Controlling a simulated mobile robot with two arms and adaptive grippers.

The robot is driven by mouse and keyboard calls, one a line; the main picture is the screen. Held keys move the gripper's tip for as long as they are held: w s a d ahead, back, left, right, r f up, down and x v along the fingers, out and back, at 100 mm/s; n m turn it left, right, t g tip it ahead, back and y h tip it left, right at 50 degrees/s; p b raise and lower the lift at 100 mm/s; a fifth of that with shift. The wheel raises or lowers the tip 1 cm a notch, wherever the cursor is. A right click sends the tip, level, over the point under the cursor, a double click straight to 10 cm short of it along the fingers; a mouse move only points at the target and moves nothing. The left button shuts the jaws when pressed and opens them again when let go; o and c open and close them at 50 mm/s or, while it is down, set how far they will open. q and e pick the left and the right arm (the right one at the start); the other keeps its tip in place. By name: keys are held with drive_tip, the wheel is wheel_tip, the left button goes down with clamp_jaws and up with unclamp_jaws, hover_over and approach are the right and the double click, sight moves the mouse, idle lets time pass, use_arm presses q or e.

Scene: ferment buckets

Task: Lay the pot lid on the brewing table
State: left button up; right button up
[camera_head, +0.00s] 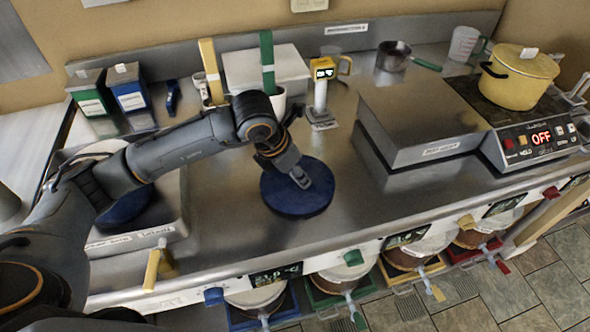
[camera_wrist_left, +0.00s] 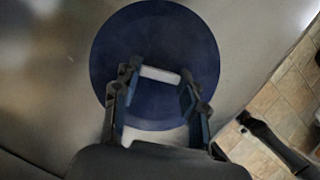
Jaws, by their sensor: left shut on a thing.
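A dark blue round lid (camera_head: 292,200) with a pale bar handle is over the middle of the steel brewing table (camera_head: 235,240), near its front edge. It also shows in the left wrist view (camera_wrist_left: 150,45), with its handle (camera_wrist_left: 160,74) between my fingers. My left gripper (camera_head: 300,178) reaches down from above and is shut on the lid's handle. The lid looks level and close to the steel; I cannot tell whether it touches. A yellow pot (camera_head: 518,85) with its own yellow cover stands on the stove at the right. My right gripper is not in view.
A steel box (camera_head: 420,115) stands right of the lid, beside the stove panel (camera_head: 535,140). A yellow-topped device (camera_head: 320,95) stands behind it. A steel basin (camera_head: 175,205) holding a blue item lies left. Taps and buckets (camera_head: 335,280) are below the front edge.

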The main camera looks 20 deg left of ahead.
use_arm(q)
drive_tip(key=shift+f, duration=0.1)
drive_tip(key=shift+f, duration=0.1)
drive_tip(key=shift+f+b, duration=0.15)
drive_tip(key=shift+b, duration=0.15)
drive_tip(key=o, duration=1.1)
drive_tip(key=shift+o, duration=0.6)
drive_tip(key=shift+r+p, duration=0.25)
drive_tip(key=shift+p, duration=0.05)
drive_tip(key=b+v, duration=0.1)
drive_tip(key=v, duration=1.1)
